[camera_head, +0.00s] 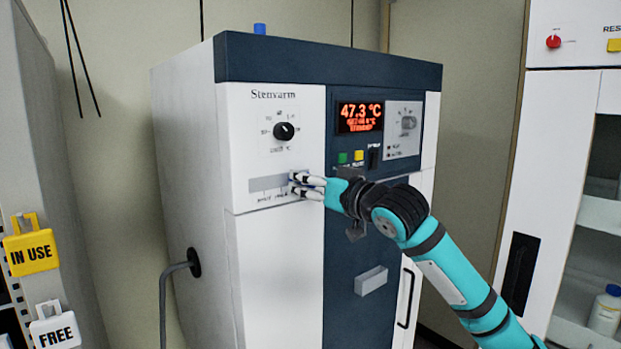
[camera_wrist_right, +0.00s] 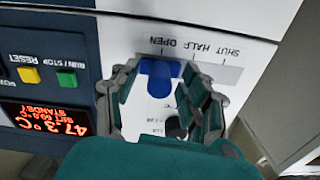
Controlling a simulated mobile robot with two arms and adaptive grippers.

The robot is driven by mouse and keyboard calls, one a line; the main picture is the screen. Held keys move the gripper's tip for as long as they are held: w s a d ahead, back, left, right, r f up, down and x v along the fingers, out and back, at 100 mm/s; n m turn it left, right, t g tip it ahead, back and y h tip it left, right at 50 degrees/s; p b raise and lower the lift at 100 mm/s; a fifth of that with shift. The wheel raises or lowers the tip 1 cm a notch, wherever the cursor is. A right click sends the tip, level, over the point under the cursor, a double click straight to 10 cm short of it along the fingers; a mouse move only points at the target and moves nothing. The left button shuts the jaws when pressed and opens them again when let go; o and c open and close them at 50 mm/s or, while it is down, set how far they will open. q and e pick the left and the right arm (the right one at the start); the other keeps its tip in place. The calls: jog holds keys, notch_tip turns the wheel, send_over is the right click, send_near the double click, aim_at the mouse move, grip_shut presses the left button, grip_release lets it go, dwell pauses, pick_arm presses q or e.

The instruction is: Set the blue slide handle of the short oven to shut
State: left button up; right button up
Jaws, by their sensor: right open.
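The short oven (camera_head: 275,270) is a white and dark blue cabinet marked Stenvarm. Its grey slide plate (camera_head: 265,184) is on the upper front. In the right wrist view, which is upside down, the blue slide handle (camera_wrist_right: 159,82) stands at the OPEN mark, with HALF and SHUT further along the plate (camera_wrist_right: 222,74). My right gripper (camera_head: 296,184) is open at the plate's right end. Its fingers (camera_wrist_right: 157,95) are on either side of the handle; I cannot tell whether they touch it. In the head view the gripper hides the handle. My left gripper is out of view.
Above the slide are a black knob (camera_head: 284,131) and a red display (camera_head: 360,117), with green and yellow buttons to the right. A grey handle (camera_head: 370,281) juts out lower on the front. A white cabinet (camera_head: 547,150) stands at the right.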

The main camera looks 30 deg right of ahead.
grip_shut()
dwell(0.3)
jog(key=a+p, duration=0.1)
jog(key=a, duration=0.4)
jog(key=a+p, duration=0.1)
jog(key=a, duration=0.2)
jog(key=shift+s+a+p, duration=0.2)
jog(key=shift+s+p, duration=0.1)
jog(key=shift+s, duration=0.05)
jog(key=shift+d+f, duration=0.15)
jog(key=shift+c, duration=1.6)
grip_release()
jog(key=o, duration=0.3)
jog(key=shift+a, duration=0.25)
jog(key=shift+d, duration=0.15)
